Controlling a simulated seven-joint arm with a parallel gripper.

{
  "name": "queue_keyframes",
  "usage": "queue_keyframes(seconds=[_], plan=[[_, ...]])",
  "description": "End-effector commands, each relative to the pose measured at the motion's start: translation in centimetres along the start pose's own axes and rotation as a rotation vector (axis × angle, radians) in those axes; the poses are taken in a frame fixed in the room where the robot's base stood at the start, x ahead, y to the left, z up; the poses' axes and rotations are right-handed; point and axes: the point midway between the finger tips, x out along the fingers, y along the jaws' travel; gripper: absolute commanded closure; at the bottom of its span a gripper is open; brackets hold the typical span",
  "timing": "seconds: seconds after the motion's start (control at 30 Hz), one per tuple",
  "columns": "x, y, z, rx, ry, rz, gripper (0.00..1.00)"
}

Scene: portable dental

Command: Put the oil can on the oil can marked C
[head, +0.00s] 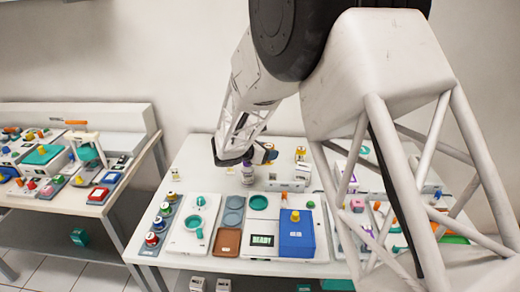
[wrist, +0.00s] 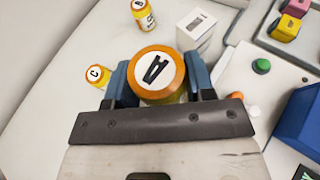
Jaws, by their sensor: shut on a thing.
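My gripper (wrist: 158,85) is shut on an oil can with an orange lid marked A (wrist: 157,70), one blue finger on each side. In the head view, my gripper (head: 250,156) is over the back of the table, with a pale can body (head: 247,174) below it. Whether its base touches the table is unclear. The oil can marked C (wrist: 97,74) has a yellow body and stands left of the held can in the wrist view, apart from it.
A white box (wrist: 196,31) stands just beyond the held can. A panel with pink and yellow buttons (wrist: 285,25) and a blue box (wrist: 303,120) lie to the right. The blue box stands nearer in the head view (head: 297,236). Table around can C looks clear.

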Motion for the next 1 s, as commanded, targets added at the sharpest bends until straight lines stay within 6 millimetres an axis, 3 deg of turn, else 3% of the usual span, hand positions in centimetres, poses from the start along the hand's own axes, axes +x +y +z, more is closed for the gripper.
queue_keyframes(seconds=[0.27,1.0], plan=[[0.8,1.7,0.1,0.001,0.000,0.000,0.80],[5.0,11.1,0.8,0.000,0.000,0.000,0.80]])
